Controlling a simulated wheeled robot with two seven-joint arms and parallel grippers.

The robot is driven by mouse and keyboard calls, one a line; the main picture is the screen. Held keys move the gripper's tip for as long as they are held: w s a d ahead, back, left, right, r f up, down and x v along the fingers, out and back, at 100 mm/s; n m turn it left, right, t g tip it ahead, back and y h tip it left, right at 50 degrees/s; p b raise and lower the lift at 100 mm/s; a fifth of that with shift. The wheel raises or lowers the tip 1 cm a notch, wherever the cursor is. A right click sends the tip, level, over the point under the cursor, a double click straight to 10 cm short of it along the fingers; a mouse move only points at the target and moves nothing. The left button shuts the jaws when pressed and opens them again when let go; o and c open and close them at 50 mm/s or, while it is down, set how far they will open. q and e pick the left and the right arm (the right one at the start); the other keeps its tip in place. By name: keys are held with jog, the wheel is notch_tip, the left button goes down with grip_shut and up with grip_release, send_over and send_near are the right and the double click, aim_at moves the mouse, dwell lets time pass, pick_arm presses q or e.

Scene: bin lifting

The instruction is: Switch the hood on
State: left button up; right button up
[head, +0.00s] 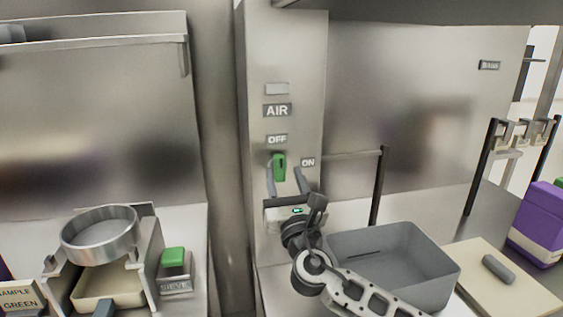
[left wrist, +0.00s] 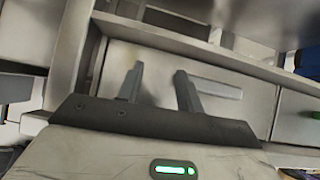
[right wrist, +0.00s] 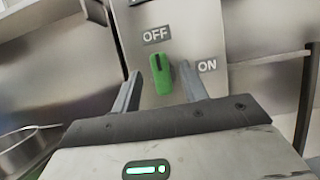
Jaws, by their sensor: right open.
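The hood switch is a green knob (head: 279,167) on a metal column below an AIR label (head: 277,110). The knob stands upright, near the OFF label (head: 277,139), with the ON label (head: 308,162) to its right. My right gripper (head: 287,182) is open in front of the column, and in the head view its fingers flank the knob's lower part. In the right wrist view the knob (right wrist: 161,74) shows between and beyond the open fingertips (right wrist: 160,82). I cannot tell whether they touch it. My left gripper (left wrist: 158,82) shows only in its wrist view, open and empty.
A grey bin (head: 395,262) stands on the counter right of the column, partly behind my right arm. A beige board (head: 500,275) and purple box (head: 540,225) lie farther right. A round metal sieve (head: 100,236) and a green-topped block (head: 174,262) are at left.

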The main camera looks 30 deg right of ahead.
aim_at(281, 166)
jog(key=shift+x, duration=1.7)
grip_shut()
